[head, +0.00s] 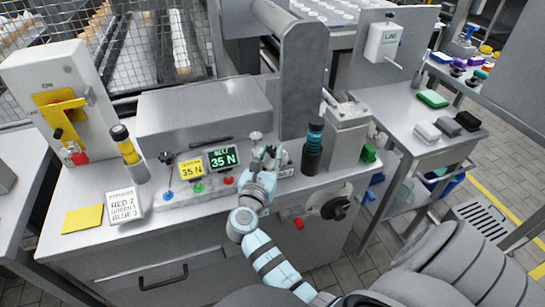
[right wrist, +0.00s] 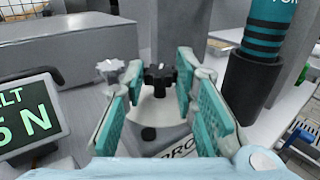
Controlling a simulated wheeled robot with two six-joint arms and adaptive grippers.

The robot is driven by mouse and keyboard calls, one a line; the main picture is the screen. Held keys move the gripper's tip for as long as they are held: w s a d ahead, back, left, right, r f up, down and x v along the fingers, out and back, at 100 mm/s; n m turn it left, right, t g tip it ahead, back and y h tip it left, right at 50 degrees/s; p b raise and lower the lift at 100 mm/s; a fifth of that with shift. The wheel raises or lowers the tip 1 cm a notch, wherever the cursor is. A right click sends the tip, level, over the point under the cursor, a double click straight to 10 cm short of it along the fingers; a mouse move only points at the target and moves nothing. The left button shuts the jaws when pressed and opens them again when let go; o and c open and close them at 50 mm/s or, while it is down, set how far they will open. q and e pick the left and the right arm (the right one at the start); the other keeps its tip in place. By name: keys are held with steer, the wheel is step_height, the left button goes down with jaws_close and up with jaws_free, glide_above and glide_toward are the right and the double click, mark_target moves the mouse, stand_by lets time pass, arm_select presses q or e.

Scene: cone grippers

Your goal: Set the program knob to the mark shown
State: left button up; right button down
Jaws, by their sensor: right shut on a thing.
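A black star-shaped knob (right wrist: 160,78) stands on a pale round plate on the bench in the right wrist view. A label partly reading "PRO" lies just in front of it. My right gripper (head: 267,155) is over the bench to the right of the green display; in its wrist view the two teal-padded fingers (right wrist: 160,92) are on either side of the black knob, shut on it. The gripper largely hides this knob in the head view. I cannot make out a mark or the knob's pointing direction. My left gripper is not in view.
A pale star knob (right wrist: 110,68) stands close left of the fingers. A dark, teal-banded cylinder (head: 313,148) stands close right. The green "35 N" display (head: 222,158), the yellow tension display (head: 190,169) and a printed card (head: 124,207) are to the left.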

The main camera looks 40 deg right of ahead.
steer(key=shift+w+a+m+g+h+b, duration=0.15)
steer(key=shift+m+g+h+b, duration=0.3)
steer(key=shift+m+g, duration=0.35)
steer(key=shift+w+m+g+h+b, duration=0.1)
steer(key=shift+m+g+h+b, duration=0.15)
steer(key=shift+m+g+h, duration=0.5)
steer(key=shift+g, duration=0.65)
steer(key=c, duration=1.3)
jaws_free()
step_height(320, 180, up, 10)
